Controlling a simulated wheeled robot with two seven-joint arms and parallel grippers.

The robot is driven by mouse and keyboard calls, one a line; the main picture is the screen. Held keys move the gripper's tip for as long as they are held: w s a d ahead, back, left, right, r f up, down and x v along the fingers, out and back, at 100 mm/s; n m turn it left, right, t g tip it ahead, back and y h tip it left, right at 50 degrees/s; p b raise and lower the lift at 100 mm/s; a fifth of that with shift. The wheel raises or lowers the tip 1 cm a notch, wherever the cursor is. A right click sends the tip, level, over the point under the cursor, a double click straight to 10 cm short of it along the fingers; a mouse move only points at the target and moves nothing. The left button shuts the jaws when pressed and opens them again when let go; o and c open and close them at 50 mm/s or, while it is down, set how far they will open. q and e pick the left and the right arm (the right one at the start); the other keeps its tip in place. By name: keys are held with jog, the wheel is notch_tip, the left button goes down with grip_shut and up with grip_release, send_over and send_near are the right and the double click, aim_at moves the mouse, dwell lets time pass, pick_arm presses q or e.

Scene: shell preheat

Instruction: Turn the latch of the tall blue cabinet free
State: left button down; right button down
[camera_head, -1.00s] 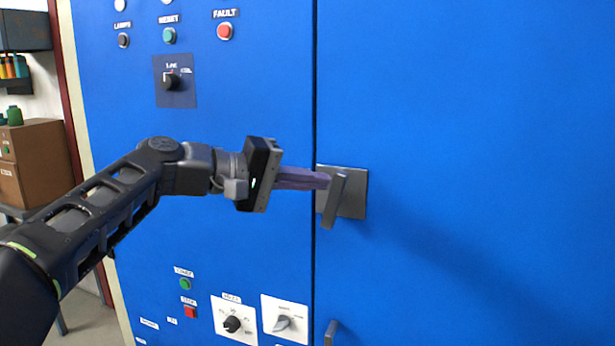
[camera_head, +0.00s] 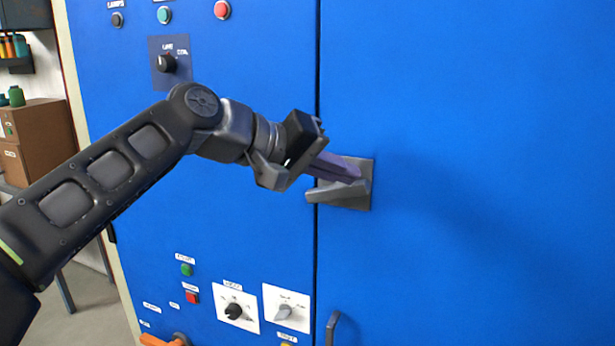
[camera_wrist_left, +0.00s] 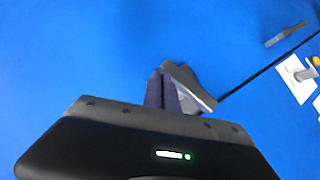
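The tall blue cabinet (camera_head: 450,90) fills most of the head view. Its grey latch has a square plate (camera_head: 364,170) on the right door, beside the seam. The latch lever (camera_head: 335,192) lies nearly level, its free end pointing left across the seam. My left gripper (camera_head: 350,172) has its purple fingers together, with no object visible between them. They lie over the plate, just above the lever, seemingly against it. In the left wrist view the finger tips (camera_wrist_left: 161,76) are right beside the latch (camera_wrist_left: 190,84); exact contact is hidden. My right gripper is not in view.
A dark door handle (camera_head: 332,326) is below the latch. Knob panels (camera_head: 240,308), buttons and a selector switch (camera_head: 167,62) are on the left door. A brown box (camera_head: 40,140) stands at the far left. The right door's face is otherwise clear.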

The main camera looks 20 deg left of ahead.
pick_arm(q)
jog(key=shift+d+f+b, duration=0.4)
jog(key=shift+d, duration=0.5)
jog(key=s+r+p, duration=0.3)
jog(key=s+r, duration=0.4)
jog(key=r, duration=0.4)
jog(key=shift+a, duration=0.45)
